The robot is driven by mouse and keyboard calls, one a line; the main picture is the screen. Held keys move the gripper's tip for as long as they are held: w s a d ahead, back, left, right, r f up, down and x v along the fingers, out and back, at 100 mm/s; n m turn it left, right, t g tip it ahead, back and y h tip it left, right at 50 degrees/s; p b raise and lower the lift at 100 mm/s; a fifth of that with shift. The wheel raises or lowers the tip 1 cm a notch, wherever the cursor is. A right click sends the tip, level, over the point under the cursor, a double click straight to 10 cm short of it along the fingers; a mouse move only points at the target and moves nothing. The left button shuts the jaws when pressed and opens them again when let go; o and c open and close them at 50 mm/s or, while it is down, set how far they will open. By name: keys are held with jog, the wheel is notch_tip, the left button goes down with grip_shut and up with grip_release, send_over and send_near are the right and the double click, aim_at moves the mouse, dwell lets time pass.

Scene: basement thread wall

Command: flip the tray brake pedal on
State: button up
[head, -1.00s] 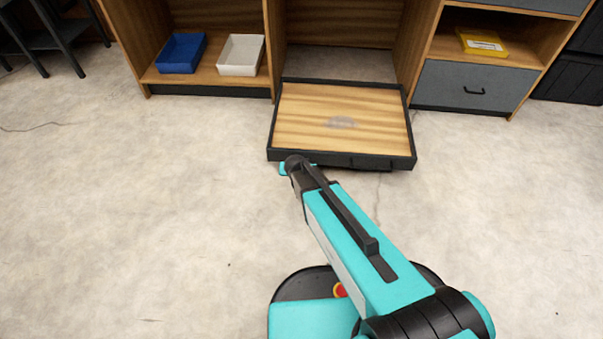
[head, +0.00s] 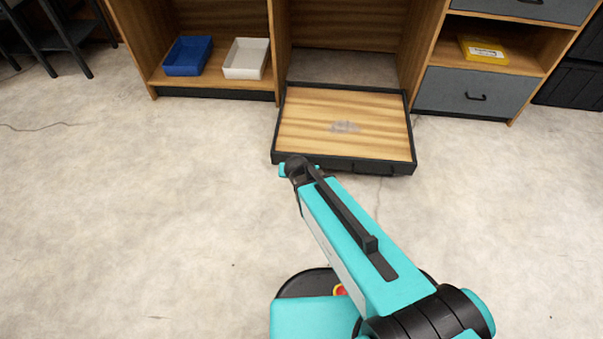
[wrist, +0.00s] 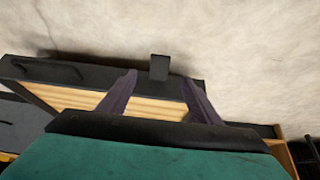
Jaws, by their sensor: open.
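The pull-out tray (head: 283,125) has a wooden top and a black rim, and it sticks out of the middle bay. A small dark block that looks like the brake pedal (wrist: 160,67) projects from the tray's black front edge in the wrist view. My gripper (wrist: 158,77) is open, with one finger on each side of the pedal in that picture. I cannot tell whether the fingers touch it or how far away it is. In the head view my arm's end is at the tray's front left corner; the fingers and pedal are hidden there.
A black handle (wrist: 45,68) is on the tray front. A blue bin (head: 187,56) and a white bin (head: 246,58) sit on the left shelf. A grey drawer (head: 463,92) and a yellow box (head: 484,50) are at right. The concrete floor (head: 130,200) is clear.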

jog(key=shift+v, duration=1.05)
jog(key=s+d+r+m+g+h+p, duration=0.1)
jog(key=s+d+r+g+p, duration=0.1)
jog(key=s+d+r+p, duration=0.75)
jog(key=s+d+r+m+g+p, duration=0.1)
jog(key=s+d+r+g+p, duration=0.2)
jog(key=p, duration=1.1)
jog(key=s+r+n+g+y+p, duration=0.1)
jog(key=s+r+n+g+p, duration=0.1)
jog(key=s, duration=0.8)
jog(key=s+d+r+n+g+y+p, duration=0.1)
jog(key=s+r+g+p, duration=0.1)
jog(key=s+g+p, duration=0.2)
jog(key=s+p, duration=0.3)
jog(key=s, duration=0.3)
jog(key=shift+s+r+n+g, duration=0.2)
jog(key=shift+n+g, duration=0.1)
jog(key=shift+n, duration=0.1)
jog(key=shift+d+f, duration=0.1)
jog(key=shift+d, duration=0.05)
